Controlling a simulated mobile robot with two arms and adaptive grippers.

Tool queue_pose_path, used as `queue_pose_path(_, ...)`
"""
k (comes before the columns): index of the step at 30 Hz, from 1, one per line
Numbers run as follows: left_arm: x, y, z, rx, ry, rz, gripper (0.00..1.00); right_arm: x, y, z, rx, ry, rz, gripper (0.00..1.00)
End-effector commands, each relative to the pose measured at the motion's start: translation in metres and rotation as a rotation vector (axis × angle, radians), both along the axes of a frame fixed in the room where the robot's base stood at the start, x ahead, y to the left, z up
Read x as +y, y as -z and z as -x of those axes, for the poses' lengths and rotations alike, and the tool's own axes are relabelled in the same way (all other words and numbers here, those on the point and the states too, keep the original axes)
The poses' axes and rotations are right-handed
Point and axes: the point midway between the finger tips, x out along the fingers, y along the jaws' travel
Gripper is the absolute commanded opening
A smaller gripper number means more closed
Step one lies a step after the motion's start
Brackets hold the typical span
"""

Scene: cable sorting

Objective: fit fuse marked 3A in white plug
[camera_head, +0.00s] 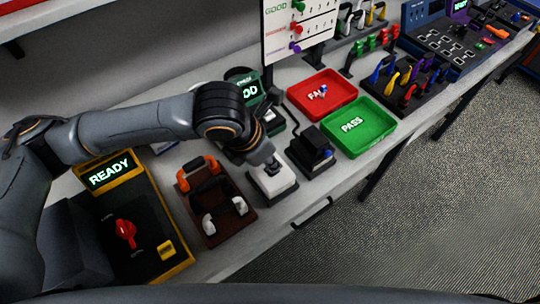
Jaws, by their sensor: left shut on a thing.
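My left gripper (272,167) points down over a white block (275,191) on the bench. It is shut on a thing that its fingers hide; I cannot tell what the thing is. The fingertips are at the block's top, and I cannot tell whether they touch it. A brown tray (213,239) to the left holds white plug-like pieces (222,215) at its front and an orange-red piece (199,170) at its back. No 3A marking can be read on anything. My right gripper is not in view.
A black device (312,151) stands right of the block. Beyond it are a red FAIL tray (338,84) with a small item inside and a green PASS tray (378,128). A yellow-edged READY panel (108,172) is at the left. The bench's front edge is close.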

Motion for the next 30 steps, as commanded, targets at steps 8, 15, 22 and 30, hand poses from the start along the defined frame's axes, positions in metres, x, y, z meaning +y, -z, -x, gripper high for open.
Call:
queue_pose_path(8, 0.0000, -0.0001, 0.0000, 0.000, 0.000, 0.000, 0.00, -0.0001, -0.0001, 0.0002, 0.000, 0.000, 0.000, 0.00)
queue_pose_path(15, -0.0001, 0.0025, -0.0002, 0.000, 0.000, 0.000, 0.00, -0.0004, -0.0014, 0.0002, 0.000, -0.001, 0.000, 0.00)
queue_pose_path(22, 0.0000, 0.0058, -0.0001, 0.000, 0.000, 0.000, 0.00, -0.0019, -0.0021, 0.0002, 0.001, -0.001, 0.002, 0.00)
queue_pose_path(30, -0.0001, 0.0058, -0.0001, 0.000, 0.000, 0.000, 0.00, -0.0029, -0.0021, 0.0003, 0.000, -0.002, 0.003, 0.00)
